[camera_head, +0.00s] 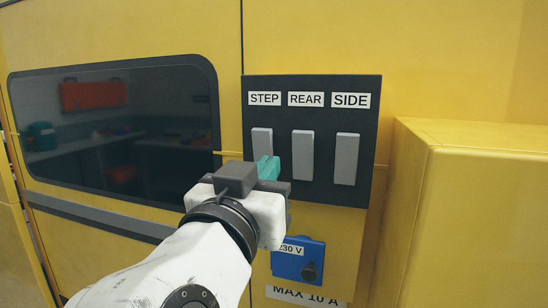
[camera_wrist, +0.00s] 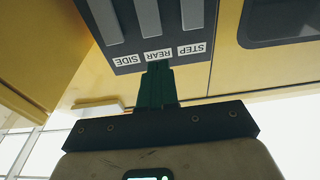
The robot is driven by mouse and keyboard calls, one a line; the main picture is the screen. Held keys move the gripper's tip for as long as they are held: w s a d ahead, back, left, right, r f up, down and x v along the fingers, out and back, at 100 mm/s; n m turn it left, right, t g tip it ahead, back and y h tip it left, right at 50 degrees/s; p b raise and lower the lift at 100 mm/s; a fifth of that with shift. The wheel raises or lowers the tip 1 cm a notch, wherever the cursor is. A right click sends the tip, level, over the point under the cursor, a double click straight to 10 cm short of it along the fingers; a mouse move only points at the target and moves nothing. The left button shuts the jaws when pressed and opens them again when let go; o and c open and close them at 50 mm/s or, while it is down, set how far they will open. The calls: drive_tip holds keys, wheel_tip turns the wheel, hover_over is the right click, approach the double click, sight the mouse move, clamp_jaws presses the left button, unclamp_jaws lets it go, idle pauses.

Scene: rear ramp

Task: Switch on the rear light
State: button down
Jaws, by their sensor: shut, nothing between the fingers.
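A dark switch panel (camera_head: 312,90) on the yellow wall carries three grey rocker switches. The white labels above them read STEP, REAR and SIDE. The REAR switch (camera_head: 303,155) is in the middle, between the STEP switch (camera_head: 262,141) and the SIDE switch (camera_head: 346,158). I cannot tell which way the REAR switch is tipped. My gripper (camera_head: 268,167) has green fingers, shut and empty. In the head view they overlap the lower part of the STEP switch, left of REAR. In the wrist view, which is upside down, the fingers (camera_wrist: 158,70) point at the REAR label (camera_wrist: 158,56). Contact cannot be seen.
A blue 230 V socket (camera_head: 297,260) sits below the panel, with a MAX 10 A label under it. A yellow box (camera_head: 480,210) juts out at the right. A dark window (camera_head: 115,125) lies to the left.

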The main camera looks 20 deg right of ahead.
drive_tip(key=p, duration=0.4)
approach(295, 133)
drive_tip(key=x, duration=0.5)
drive_tip(key=shift+x, duration=0.9)
drive_tip(key=shift+w, duration=0.15)
drive_tip(key=shift+w+d+r+b, duration=0.3)
drive_tip(key=shift+r+b, duration=0.05)
drive_tip(key=shift+b, duration=0.7)
drive_tip(key=shift+r+p, duration=0.15)
drive_tip(key=shift+p, duration=0.2)
